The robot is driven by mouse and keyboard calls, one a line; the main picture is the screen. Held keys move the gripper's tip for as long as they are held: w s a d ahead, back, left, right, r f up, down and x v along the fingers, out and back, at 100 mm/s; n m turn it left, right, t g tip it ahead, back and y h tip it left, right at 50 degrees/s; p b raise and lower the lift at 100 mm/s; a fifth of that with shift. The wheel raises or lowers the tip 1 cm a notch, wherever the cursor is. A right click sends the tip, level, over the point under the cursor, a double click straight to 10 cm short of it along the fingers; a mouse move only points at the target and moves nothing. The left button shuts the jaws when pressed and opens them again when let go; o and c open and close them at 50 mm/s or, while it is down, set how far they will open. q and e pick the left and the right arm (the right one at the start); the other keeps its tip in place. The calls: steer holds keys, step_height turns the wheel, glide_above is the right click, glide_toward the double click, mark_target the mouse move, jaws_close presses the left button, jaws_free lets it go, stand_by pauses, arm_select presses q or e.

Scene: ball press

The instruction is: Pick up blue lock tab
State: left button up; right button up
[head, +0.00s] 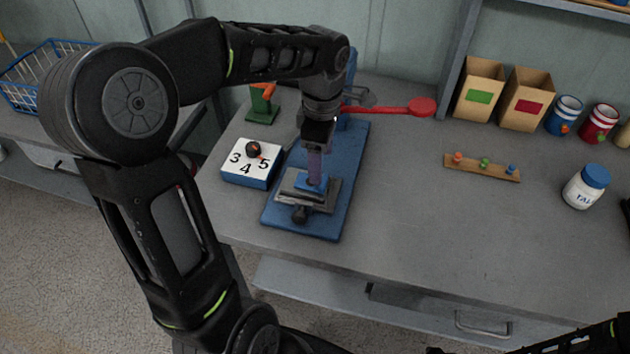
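A small wooden rack (482,168) lies on the bench right of centre. It holds small orange, green and blue pieces; the blue piece (511,169), which may be the blue lock tab, sits at its right end. My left gripper (315,172) points down over the blue press (346,190), far left of the rack. Its fingertips are just above a small blue part (312,184) on the grey metal block of the press. I cannot tell whether the fingers are open or touch that part. My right gripper is outside the picture; only a piece of my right arm shows at lower right.
The red-knobbed press lever (400,107) extends right from behind my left wrist. A numbered dial box (250,163) stands left of the press. Two cardboard bins (479,88), several jars and a blue-lidded bottle (586,187) are at right. The bench front right of the press is clear.

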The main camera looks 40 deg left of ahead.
mark_target(303, 182)
arm_select(q)
steer(key=shift+f, duration=0.2)
steer(key=shift+s+f+p, duration=0.15)
steer(key=shift+f+p, duration=0.3)
steer(key=shift+f, duration=2.15)
steer(key=c, duration=1.4)
